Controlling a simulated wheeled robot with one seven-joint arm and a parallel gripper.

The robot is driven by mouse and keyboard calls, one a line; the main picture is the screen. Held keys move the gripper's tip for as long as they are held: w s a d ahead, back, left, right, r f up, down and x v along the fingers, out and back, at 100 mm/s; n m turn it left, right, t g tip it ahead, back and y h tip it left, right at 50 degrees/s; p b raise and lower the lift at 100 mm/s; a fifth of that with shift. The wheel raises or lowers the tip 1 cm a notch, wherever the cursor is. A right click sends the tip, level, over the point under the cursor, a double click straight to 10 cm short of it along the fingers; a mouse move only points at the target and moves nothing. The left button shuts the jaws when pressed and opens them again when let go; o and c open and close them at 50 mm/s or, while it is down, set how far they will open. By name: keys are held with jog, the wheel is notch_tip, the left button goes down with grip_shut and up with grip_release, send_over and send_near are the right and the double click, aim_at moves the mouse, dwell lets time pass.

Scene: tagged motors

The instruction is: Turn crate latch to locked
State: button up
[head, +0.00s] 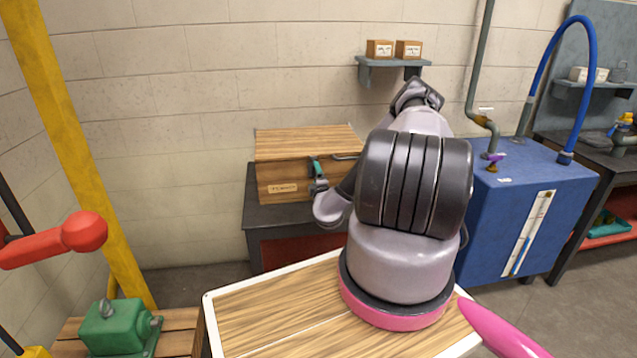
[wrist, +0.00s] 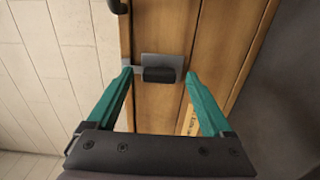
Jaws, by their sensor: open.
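The wooden crate (head: 275,170) stands on a dark bench against the wall, its lid down. Its latch (wrist: 158,75) shows in the wrist view as a dark knob on a grey metal plate across the seam. My gripper (head: 317,167) is at the crate's front. In the wrist view my gripper (wrist: 158,72) is open, with one teal fingertip on each side of the latch knob and gaps between. I cannot tell the latch's locked or unlocked position. In the head view my gripper and arm hide the latch.
A dark handle (head: 345,156) is on the crate front, beside my gripper. A blue cabinet (head: 520,205) stands to the right. A wooden-topped table (head: 270,310) is in front, and a green motor (head: 115,328) sits at lower left. A shelf (head: 392,64) with small boxes hangs above.

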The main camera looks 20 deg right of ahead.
jog(key=v, duration=1)
